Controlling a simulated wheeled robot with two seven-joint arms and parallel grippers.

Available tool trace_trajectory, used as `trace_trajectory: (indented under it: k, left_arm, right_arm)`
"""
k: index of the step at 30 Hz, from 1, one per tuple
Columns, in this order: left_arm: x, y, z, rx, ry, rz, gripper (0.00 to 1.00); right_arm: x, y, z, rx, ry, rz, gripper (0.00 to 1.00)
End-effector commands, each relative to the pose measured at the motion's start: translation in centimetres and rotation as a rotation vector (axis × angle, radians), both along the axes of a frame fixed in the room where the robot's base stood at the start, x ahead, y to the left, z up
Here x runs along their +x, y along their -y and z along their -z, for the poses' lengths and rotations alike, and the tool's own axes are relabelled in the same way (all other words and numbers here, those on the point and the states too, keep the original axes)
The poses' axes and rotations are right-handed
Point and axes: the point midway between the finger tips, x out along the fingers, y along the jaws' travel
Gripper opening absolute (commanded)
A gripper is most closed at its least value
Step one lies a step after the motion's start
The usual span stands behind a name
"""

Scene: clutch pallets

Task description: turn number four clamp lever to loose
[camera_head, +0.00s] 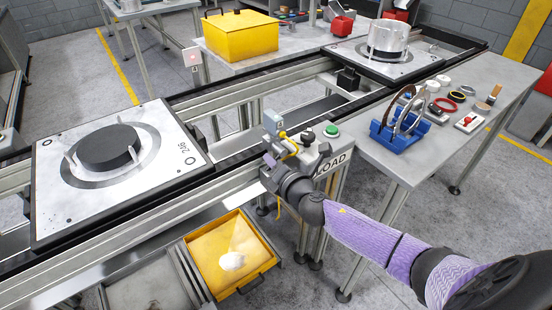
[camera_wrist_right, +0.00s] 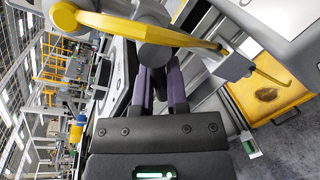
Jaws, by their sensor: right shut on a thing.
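My right gripper (camera_head: 271,166) reaches the front of the grey LOAD box (camera_head: 337,163), beside the rail. In the right wrist view its purple fingers (camera_wrist_right: 160,84) are close together on a dark rounded part (camera_wrist_right: 156,54), most of it hidden between them. I cannot tell whether this is the clamp lever, and no number four is readable. A yellow curved bar or cable (camera_wrist_right: 190,37) crosses just beyond the fingertips. The left pallet (camera_head: 47,196), marked 246, carries a black disc (camera_head: 108,146). My left gripper is out of view.
A black knob (camera_head: 308,137) and a green button (camera_head: 331,131) top the LOAD box. An open yellow drawer (camera_head: 262,271) sits below. A side table (camera_head: 389,164) with a blue rack (camera_head: 396,136) stands right.

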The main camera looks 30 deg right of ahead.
Motion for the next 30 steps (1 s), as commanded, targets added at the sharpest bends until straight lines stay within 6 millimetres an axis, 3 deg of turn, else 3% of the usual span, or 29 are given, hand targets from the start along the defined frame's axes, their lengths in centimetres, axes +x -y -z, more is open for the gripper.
trace_trajectory:
  k: [15,30]
  left_arm:
    - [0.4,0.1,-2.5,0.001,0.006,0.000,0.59]
    - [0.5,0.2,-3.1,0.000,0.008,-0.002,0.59]
  right_arm:
    - [0.0,-0.5,-1.3,0.386,-0.029,0.002,0.00]
    - [0.0,-0.6,-1.5,0.507,-0.039,0.002,0.00]
